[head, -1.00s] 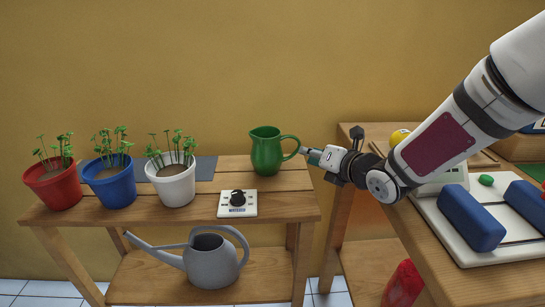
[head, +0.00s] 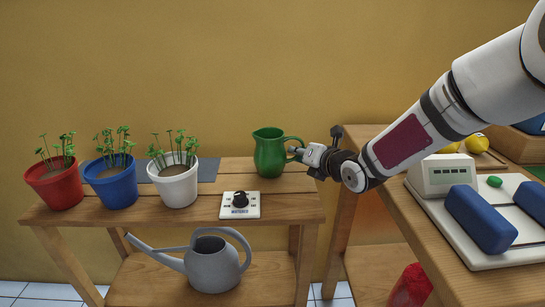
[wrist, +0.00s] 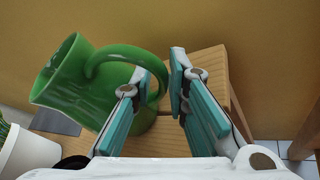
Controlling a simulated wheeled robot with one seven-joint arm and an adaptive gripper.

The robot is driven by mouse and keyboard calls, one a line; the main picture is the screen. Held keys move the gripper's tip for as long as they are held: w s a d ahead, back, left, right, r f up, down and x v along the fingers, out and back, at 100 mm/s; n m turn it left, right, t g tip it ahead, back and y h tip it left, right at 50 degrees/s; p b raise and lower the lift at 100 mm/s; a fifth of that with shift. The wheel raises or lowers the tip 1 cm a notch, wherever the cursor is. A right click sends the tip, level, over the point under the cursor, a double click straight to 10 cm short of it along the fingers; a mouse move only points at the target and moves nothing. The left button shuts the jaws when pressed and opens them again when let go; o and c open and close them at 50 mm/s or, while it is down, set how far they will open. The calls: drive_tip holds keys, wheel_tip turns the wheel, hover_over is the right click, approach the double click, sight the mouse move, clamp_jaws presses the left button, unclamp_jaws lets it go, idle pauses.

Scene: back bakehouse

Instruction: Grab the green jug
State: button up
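The green jug (head: 269,155) stands upright at the right back of the small wooden table, with its handle toward my gripper. In the wrist view the jug (wrist: 90,85) fills the left side, its spout pointing up and left. My gripper (head: 298,154) is at the jug's handle, level with it. In the wrist view its two teal-padded fingers (wrist: 160,75) are apart, and the outer curve of the handle shows between their tips. I cannot tell whether a finger touches the handle.
A dial box (head: 240,204) sits in front of the jug. White (head: 178,187), blue (head: 113,188) and red (head: 55,188) plant pots stand left. A grey watering can (head: 213,265) is on the lower shelf. A counter (head: 400,235) with a scale (head: 447,175) is to the right.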

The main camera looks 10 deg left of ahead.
sight(301, 141)
drive_tip(key=shift+r, duration=0.25)
clamp_jaws()
drive_tip(key=shift+r+p, duration=0.6)
drive_tip(key=shift+r, duration=0.95)
drive_tip(key=s+d+r, duration=0.1)
drive_tip(key=s+d, duration=0.2)
drive_tip(key=s, duration=1.2)
drive_tip(key=shift+s+d+r+p, duration=0.2)
drive_tip(key=shift+s+p, duration=0.05)
drive_tip(key=shift+p, duration=0.1)
idle(0.8)
